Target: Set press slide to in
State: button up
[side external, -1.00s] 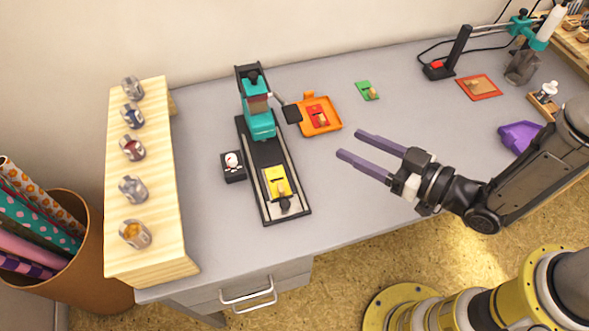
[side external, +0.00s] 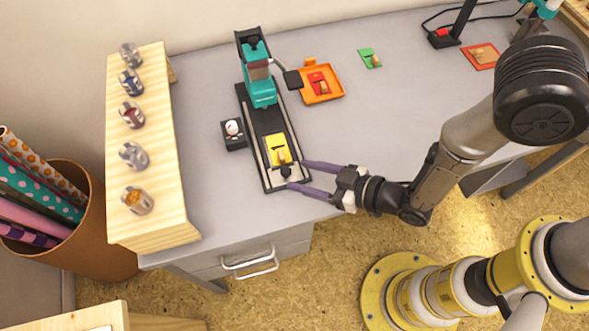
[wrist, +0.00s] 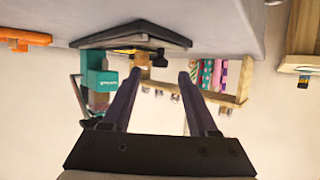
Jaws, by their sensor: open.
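The teal press (side external: 260,85) stands at the back of a black rail base (side external: 250,125). The press slide, with a yellow block (side external: 278,149) and a black knob (side external: 286,171), sits toward the front end of the rail, away from the press head. My gripper (side external: 297,175) is open, its purple fingers pointing left at the rail's front end beside the knob. In the wrist view the knob (wrist: 159,59) appears ahead of the gap between my fingers (wrist: 160,76), and the teal press (wrist: 100,79) is to the left. I cannot tell whether a finger touches anything.
A small black box with a white dial (side external: 233,131) is left of the rail. An orange tray (side external: 322,96) and a green card (side external: 370,58) lie to the right. A wooden rack (side external: 155,190) with several jars is at left. The desk between rack and rail is mostly clear.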

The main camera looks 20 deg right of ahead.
aim_at(288, 171)
jog(key=shift+x, duration=1.6)
grip_shut()
